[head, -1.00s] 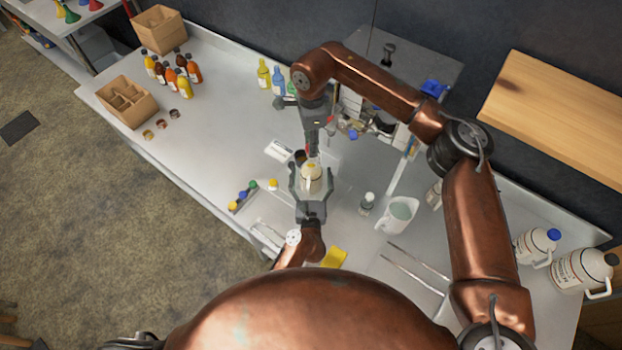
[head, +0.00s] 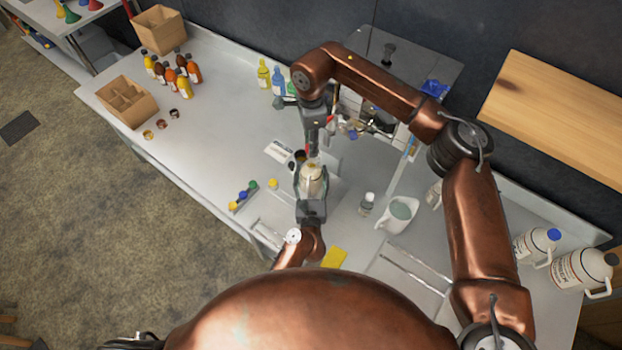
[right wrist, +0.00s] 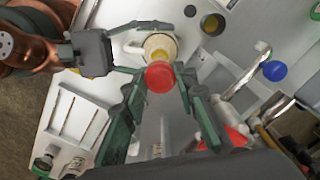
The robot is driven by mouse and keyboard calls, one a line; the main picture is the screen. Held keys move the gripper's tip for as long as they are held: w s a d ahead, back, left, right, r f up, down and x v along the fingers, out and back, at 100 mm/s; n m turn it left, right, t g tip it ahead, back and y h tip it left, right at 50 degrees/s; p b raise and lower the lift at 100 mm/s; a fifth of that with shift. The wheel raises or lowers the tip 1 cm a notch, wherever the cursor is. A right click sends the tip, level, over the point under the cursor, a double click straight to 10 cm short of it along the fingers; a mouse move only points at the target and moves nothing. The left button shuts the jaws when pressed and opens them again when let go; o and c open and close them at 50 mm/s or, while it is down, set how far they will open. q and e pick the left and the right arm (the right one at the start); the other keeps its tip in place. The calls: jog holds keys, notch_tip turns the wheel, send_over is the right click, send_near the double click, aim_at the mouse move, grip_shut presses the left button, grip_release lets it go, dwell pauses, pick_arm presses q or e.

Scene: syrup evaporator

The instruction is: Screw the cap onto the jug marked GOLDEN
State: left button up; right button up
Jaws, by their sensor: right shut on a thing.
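The cream jug (head: 312,181) stands upright on the bench in the head view. Its open-looking yellowish neck shows in the right wrist view (right wrist: 159,45). No GOLDEN marking is readable. My left gripper (head: 311,188) is closed around the jug's body from the near side. My right gripper (head: 313,150) reaches down from above and is shut on a red cap (right wrist: 160,76). The cap is near the jug's mouth; I cannot tell whether they touch.
A white pitcher (head: 400,212) and small bottle (head: 366,204) stand to the right.

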pick_arm(q)
jog(key=c, duration=0.6)
jog(key=shift+o, duration=0.2)
pick_arm(e)
send_over(311, 163)
jog(key=shift+f, duration=2.5)
jog(key=shift+f, duration=0.9)
jog(key=shift+f, duration=0.55)
pick_arm(q)
grip_shut()
pick_arm(e)
jog(key=o, duration=0.7)
